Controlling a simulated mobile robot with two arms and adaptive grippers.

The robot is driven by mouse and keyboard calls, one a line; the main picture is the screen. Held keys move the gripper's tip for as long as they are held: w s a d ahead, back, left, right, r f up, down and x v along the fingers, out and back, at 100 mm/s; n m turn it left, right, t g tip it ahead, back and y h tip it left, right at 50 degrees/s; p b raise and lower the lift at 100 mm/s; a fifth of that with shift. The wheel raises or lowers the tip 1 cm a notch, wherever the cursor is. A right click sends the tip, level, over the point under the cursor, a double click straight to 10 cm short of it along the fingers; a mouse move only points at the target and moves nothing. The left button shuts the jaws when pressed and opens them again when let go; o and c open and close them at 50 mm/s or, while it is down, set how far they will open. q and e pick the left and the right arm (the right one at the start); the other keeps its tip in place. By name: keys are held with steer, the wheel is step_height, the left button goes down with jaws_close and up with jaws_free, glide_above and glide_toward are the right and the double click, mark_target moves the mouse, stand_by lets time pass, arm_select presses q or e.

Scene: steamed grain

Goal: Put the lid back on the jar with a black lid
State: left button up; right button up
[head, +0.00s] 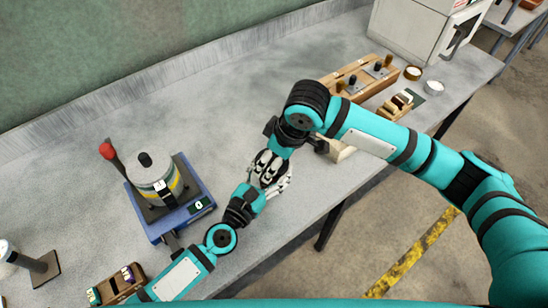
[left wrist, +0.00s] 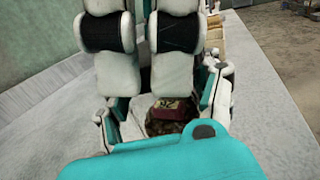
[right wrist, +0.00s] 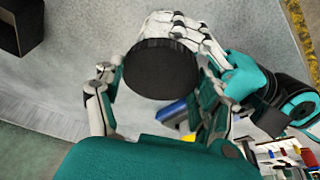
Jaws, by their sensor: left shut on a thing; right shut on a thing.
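My left gripper (head: 258,186) and right gripper (head: 276,160) meet above the front part of the grey table, hiding jar and lid in the head view. In the right wrist view, the round black lid (right wrist: 161,68) sits between my right gripper's fingers, top face toward the camera. My left gripper's white fingers show just behind it. In the left wrist view, the jar (left wrist: 172,124), with dark brown contents and a red label, shows partly between my left gripper's fingers. I cannot tell whether lid and jar touch.
A blue device (head: 180,222) carrying a metal pot (head: 152,178) with a red-knobbed lever stands left. A wooden rack (head: 345,78) and small dishes (head: 413,73) stand back right, near a white cabinet (head: 415,30). A wooden holder (head: 118,286) lies front left. Bare table lies behind the grippers.

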steer(key=shift+a+r, duration=0.1)
stand_by(0.4)
steer(key=shift+s+f, duration=0.1)
steer(key=shift+f, duration=0.65)
steer(key=shift+s+d+f, duration=0.1)
steer(key=shift+d+f, duration=0.2)
steer(key=shift+f, duration=0.05)
stand_by(0.6)
steer(key=shift+s+d+r+t+y, duration=0.15)
steer(key=shift+r+t+y, duration=0.3)
steer(key=shift+y, duration=0.55)
steer(key=shift+r, duration=0.1)
steer(key=shift+w, duration=0.2)
steer(key=shift+a+r+t+y, duration=0.25)
steer(key=shift+t+y, duration=0.2)
steer(key=shift+y, duration=0.05)
